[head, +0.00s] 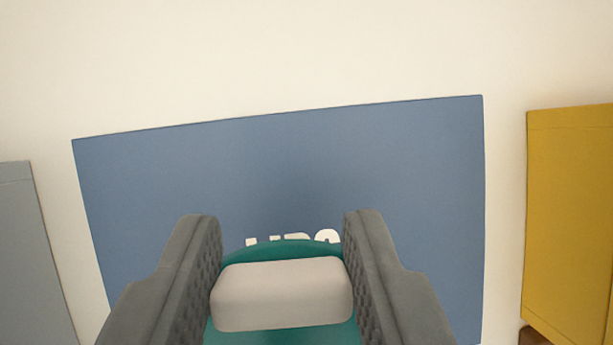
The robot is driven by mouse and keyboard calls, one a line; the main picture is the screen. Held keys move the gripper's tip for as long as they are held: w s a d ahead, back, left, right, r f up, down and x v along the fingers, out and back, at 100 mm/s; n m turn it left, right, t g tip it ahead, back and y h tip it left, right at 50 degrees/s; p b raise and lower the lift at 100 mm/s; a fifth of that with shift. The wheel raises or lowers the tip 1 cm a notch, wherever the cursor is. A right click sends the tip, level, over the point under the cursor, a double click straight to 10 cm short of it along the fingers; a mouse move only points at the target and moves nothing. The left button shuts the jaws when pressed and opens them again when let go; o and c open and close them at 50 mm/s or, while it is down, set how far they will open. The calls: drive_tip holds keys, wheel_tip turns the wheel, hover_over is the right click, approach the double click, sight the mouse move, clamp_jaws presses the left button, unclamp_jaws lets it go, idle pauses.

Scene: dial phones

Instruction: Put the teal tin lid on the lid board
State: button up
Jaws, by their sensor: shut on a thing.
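The teal tin lid (283,249) is at the bottom middle of the head view, with a pale grey block-shaped handle (282,293) on top. My gripper (282,270) is shut on this handle, one grey finger on each side. The lid board (280,165) is a blue panel filling the middle of the view, with white lettering partly hidden behind the lid and fingers. The lid is in front of the board's lower middle part. I cannot tell whether it touches the board. The lid's lower part runs off the bottom edge.
A yellow panel (570,210) stands to the right of the board, with a small brown thing (532,337) at its lower left. A grey panel (25,250) is at the left edge. The surface around the boards is plain cream. The board's upper part is bare.

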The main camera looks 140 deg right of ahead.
sight(286, 339)
wheel_tip(286, 339, down, 9)
drive_tip(key=shift+f, duration=0.1)
idle(0.4)
drive_tip(key=o, duration=1)
drive_tip(key=v, duration=1.2)
drive_tip(key=shift+s+d+r, duration=0.15)
drive_tip(key=shift+r, duration=0.15)
drive_tip(key=s+d+r+m+t, duration=0.1)
drive_tip(key=s+d+r+t, duration=0.3)
drive_tip(key=s, duration=0.5)
drive_tip(key=s+d+r+m+t+h, duration=0.1)
drive_tip(key=s+d+r+t, duration=0.3)
drive_tip(key=s, duration=0.6)
drive_tip(key=s+d+r+m+t, duration=0.1)
drive_tip(key=s+d+r+t, duration=0.4)
drive_tip(key=s, duration=0.5)
drive_tip(key=shift+d+r+m, duration=0.25)
drive_tip(key=shift+r+m, duration=0.05)
drive_tip(key=shift+r, duration=0.3)
